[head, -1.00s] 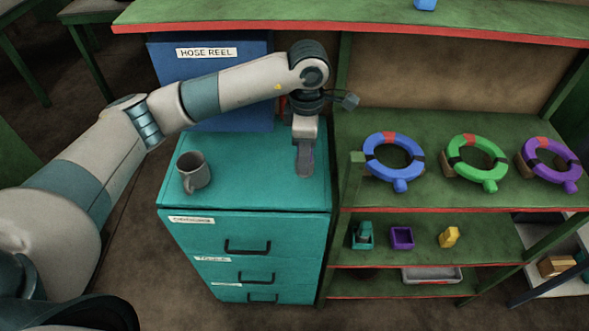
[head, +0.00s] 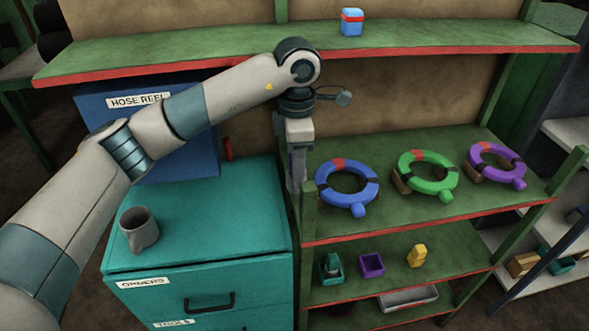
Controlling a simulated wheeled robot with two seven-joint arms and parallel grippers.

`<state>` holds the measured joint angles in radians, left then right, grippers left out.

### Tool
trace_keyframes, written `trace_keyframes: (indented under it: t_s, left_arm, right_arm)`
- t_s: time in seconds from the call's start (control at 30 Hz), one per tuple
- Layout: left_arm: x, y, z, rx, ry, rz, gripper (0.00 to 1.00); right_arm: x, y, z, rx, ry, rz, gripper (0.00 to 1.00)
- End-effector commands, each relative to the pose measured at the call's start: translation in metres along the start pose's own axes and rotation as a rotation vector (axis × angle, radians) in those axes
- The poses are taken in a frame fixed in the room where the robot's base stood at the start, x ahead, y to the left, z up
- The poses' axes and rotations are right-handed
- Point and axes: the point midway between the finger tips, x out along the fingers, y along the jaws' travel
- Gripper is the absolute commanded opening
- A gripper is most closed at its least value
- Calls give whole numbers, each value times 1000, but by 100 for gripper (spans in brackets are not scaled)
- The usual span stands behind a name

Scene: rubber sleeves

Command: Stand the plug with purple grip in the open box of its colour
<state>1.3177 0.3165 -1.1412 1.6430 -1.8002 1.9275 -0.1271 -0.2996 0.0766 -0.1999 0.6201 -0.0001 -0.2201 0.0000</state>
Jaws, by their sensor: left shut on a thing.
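My left gripper (head: 297,172) points down near the cabinet's back right corner, in front of the shelf's left end. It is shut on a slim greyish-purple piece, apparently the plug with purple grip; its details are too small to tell. A small open purple box (head: 371,265) stands on the middle shelf, right of and below the gripper, and looks empty. Beside it, a teal box (head: 331,270) holds a teal piece. My right gripper is out of view.
A grey mug (head: 140,230) stands on the teal cabinet (head: 215,220). Blue (head: 347,188), green (head: 425,174) and purple (head: 496,164) rings lie on the shelf above the boxes. A yellow piece (head: 417,255) is right of the purple box. A shelf post stands close to the gripper.

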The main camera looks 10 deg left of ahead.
Motion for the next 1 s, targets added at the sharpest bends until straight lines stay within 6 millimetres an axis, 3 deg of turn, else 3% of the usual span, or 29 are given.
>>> trace_keyframes:
  t_s: [0.57,0.77,1.0]
  left_arm:
    - [3,-2,-6,57,-2,2,1]
    - [11,-9,-26,238,-4,8,1]
    - [26,-28,-65,608,-3,16,1]
  right_arm:
    - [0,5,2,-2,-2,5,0]
    - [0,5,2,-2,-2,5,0]
    - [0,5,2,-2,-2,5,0]
